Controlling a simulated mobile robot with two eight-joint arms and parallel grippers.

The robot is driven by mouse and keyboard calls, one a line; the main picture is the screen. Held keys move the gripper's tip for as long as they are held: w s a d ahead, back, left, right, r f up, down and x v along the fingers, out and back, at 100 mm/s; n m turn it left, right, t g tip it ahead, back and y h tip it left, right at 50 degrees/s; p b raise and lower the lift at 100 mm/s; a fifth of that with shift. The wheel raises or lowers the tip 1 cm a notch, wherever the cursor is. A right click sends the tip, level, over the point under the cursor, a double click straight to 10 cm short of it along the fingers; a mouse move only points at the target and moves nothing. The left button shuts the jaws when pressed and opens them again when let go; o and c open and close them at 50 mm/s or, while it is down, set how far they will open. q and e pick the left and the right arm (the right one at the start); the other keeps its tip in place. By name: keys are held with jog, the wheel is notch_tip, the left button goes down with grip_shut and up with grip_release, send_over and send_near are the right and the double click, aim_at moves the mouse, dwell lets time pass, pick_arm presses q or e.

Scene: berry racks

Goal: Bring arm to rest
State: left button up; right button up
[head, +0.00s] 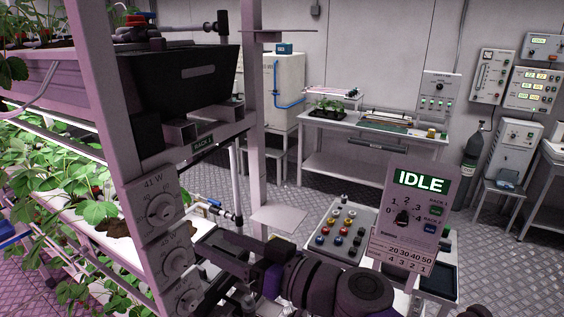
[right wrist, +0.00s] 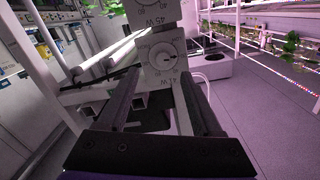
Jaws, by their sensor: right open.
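My right arm reaches in from the bottom right of the head view. Its gripper (head: 212,258) is beside the front post of the rack, at the height of the lower dials. In the right wrist view the two dark fingers (right wrist: 155,90) are apart with nothing held between them. The dial panel (head: 160,204) on the post, marked 41 W at the top, shows upside down ahead of the fingers in the wrist view (right wrist: 165,58). I cannot tell whether a finger touches it. My left gripper is not in view.
A control console (head: 338,232) with coloured knobs and an IDLE sign (head: 421,182) stand close to my right arm. Planted shelves (head: 75,232) fill the left. A workbench (head: 365,128) is at the back.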

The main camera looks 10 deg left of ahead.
jog(key=s+d+f+m+h, duration=0.1)
jog(key=d+f+m+h, duration=0.1)
jog(key=d+f+h, duration=0.55)
jog(key=s+d+f+m+h, duration=0.25)
jog(key=d+f, duration=0.65)
jog(key=f, duration=0.5)
jog(key=s+d+f+m+h, duration=0.1)
jog(key=d+f+m+h, duration=0.1)
jog(key=d+f, duration=0.3)
jog(key=s+d+f+m+g+h, duration=0.1)
jog(key=s+d+f+m+h, duration=0.1)
jog(key=d, duration=0.7)
notch_tip(320, 180, down, 3)
jog(key=shift+s+d+f+m+h, duration=0.15)
jog(key=shift+d+m+h, duration=0.35)
jog(key=shift+h, duration=0.5)
jog(key=shift+a, duration=0.1)
